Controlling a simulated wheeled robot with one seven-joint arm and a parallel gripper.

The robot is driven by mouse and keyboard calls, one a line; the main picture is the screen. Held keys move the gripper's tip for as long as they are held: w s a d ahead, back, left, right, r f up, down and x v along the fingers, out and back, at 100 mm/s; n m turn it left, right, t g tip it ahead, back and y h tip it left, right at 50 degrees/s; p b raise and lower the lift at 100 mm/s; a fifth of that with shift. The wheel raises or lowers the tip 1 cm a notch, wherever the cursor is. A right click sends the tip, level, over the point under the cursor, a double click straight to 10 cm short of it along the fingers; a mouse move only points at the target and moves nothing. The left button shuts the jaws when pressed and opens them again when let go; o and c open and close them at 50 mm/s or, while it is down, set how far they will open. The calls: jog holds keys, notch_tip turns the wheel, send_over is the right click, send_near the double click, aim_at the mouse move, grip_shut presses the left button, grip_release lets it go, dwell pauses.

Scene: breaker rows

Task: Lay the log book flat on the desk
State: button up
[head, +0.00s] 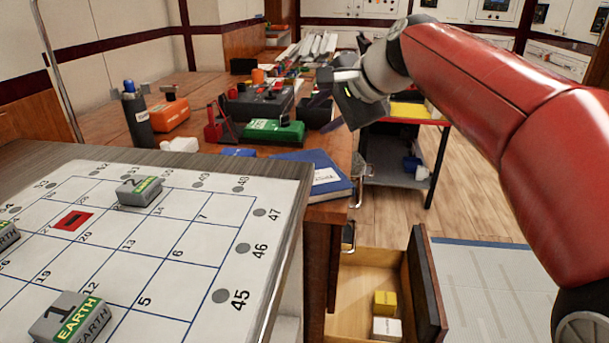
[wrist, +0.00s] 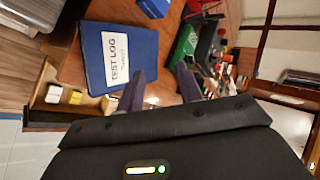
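The blue log book (head: 315,178) lies flat on the desk (head: 335,212), close to its right front edge and above the open drawer. In the wrist view the log book (wrist: 92,55) shows its white "TEST LOG" label, to the left of my fingers. My gripper (head: 328,112) hangs over the desk behind the book, apart from it. In the wrist view my gripper (wrist: 160,76) has its two fingers spread with nothing between them.
A green box (head: 274,131) and a dark tester (head: 258,103) stand behind the book. A small blue box (head: 238,153) is to its left. An open drawer (head: 368,290) juts out below. A numbered panel (head: 190,270) with EARTH blocks fills the left foreground.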

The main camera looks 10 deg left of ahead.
notch_tip(320, 180, up, 8)
jog(key=s+d+f+p, duration=0.1)
jog(key=d, duration=0.1)
jog(key=s+d+f+n+h, duration=0.7)
jog(key=s+d+f, duration=1.6)
jog(key=f, duration=0.4)
jog(key=shift+s+d+h, duration=0.15)
jog(key=shift+s+h, duration=0.45)
jog(key=shift+s, duration=0.3)
